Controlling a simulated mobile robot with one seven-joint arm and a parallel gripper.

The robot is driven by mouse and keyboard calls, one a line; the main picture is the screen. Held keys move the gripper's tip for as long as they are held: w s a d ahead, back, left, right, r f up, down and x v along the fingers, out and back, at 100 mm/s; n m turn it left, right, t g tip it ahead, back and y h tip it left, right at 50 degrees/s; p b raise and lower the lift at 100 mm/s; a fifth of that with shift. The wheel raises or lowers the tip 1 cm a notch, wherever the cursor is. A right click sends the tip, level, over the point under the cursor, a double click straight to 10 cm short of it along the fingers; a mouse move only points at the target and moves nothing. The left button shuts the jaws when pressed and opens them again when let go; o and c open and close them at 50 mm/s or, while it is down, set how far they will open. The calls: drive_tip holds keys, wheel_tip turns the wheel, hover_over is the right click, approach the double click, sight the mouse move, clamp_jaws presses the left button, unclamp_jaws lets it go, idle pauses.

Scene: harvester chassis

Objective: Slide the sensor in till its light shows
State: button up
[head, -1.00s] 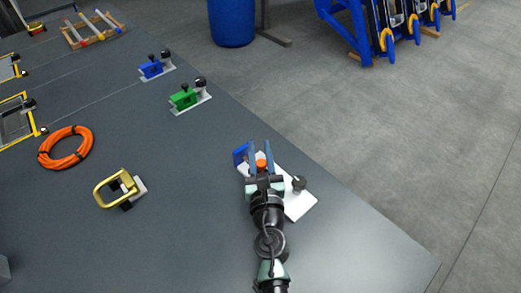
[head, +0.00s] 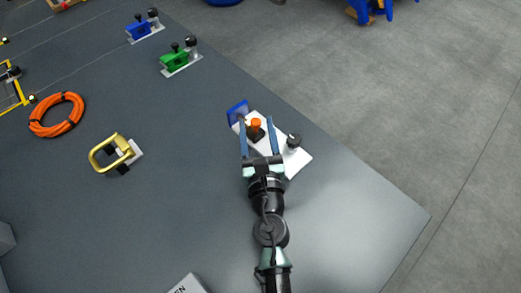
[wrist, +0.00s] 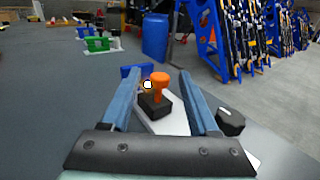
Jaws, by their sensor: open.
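The sensor, an orange knob on a black block (head: 256,126), stands on a white plate (head: 298,161). It also shows in the wrist view (wrist: 160,82), upright between my fingers. A small bright spot with a yellow rim (wrist: 147,85) shows just left of the orange knob. A blue upright piece (head: 238,111) stands at the plate's far end, beyond the sensor. My gripper (head: 256,122) is open, with one blue finger on each side of the sensor and a visible gap to it. A black knob (head: 294,140) stands on the plate right of my right finger.
A brass-coloured handle (head: 110,153) and an orange cable coil (head: 57,115) lie on the grey bench to the left. Green (head: 176,60) and blue (head: 140,28) fixtures stand farther back. The bench's right edge runs close to the plate. Bench surface nearer me is mostly clear.

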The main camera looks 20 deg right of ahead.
drive_tip(key=b+v, duration=0.1)
drive_tip(key=v, duration=0.5)
drive_tip(key=shift+f, duration=0.1)
drive_tip(key=shift+s+a, duration=0.2)
drive_tip(key=shift+s, duration=0.45)
drive_tip(key=w+r+m+t+h+p, duration=0.25)
drive_tip(key=r+m, duration=0.85)
drive_tip(key=r, duration=0.7)
drive_tip(key=w+r+m+t+h+p, duration=0.1)
drive_tip(key=w+r+m+t+h, duration=0.15)
drive_tip(key=r+m, duration=1.2)
drive_tip(key=s+a+r+m+t+y+p, duration=0.1)
drive_tip(key=s+a+r+m+y, duration=0.1)
drive_tip(key=r, duration=0.7)
drive_tip(key=s+a+r+m+t+y+p, duration=0.1)
drive_tip(key=s+a+r+m+t+y, duration=0.1)
drive_tip(key=a+r, duration=0.4)
drive_tip(key=s+a+r+m+t+y+p, duration=0.1)
drive_tip(key=s+a+r+m+t+y, duration=0.1)
drive_tip(key=r, duration=1)
drive_tip(key=s+a+m+y, duration=0.1)
drive_tip(key=s+a+y, duration=0.1)
drive_tip(key=a+y, duration=0.1)
drive_tip(key=shift+r+y, duration=0.2)
drive_tip(key=shift+y, duration=0.3)
drive_tip(key=shift+a, duration=0.1)
